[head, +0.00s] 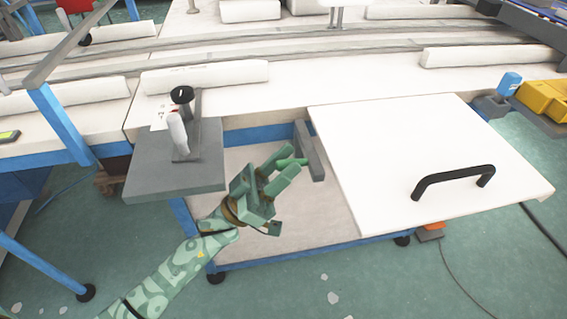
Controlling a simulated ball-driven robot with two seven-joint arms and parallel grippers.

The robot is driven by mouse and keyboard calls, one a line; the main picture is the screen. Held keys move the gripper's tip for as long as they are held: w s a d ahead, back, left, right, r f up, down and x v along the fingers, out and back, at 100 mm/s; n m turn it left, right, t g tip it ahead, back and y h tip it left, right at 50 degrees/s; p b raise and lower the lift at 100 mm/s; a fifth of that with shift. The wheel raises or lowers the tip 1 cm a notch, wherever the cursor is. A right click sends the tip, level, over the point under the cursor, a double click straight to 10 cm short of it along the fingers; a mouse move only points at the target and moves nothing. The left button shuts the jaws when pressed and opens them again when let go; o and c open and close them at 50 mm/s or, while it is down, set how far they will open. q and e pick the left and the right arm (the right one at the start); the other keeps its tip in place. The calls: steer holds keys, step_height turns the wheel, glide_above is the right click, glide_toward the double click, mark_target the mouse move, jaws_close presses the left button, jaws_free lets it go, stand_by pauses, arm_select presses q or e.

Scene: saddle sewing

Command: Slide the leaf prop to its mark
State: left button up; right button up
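A white leaf (425,150) with a black handle (452,181) lies level at the right of the bench. A grey bar (311,152), which looks like the leaf prop, stands at the leaf's left edge. Whether the fingers touch or clamp the peg is unclear. No mark for the prop can be made out. My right gripper is out of view.
A grey plate (178,165) with a clamp-like fitting and black knob (182,94) juts out left of the gripper. A lower shelf (290,215) in a blue frame lies below. White rolls (205,77) lie on the bench. A blue bottle and yellow bins (545,99) stand at right.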

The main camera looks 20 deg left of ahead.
mark_target(305, 159)
arm_select(q)
steer(key=shift+c, duration=0.2)
jaws_close()
steer(key=shift+w+d, duration=0.55)
steer(key=shift+d, duration=0.25)
steer(key=shift+w+d, duration=0.55)
steer(key=shift+d, duration=0.25)
steer(key=shift+o, duration=0.2)
jaws_free()
steer(key=shift+s+a, duration=0.1)
steer(key=v, duration=1.6)
steer(key=shift+f, duration=0.15)
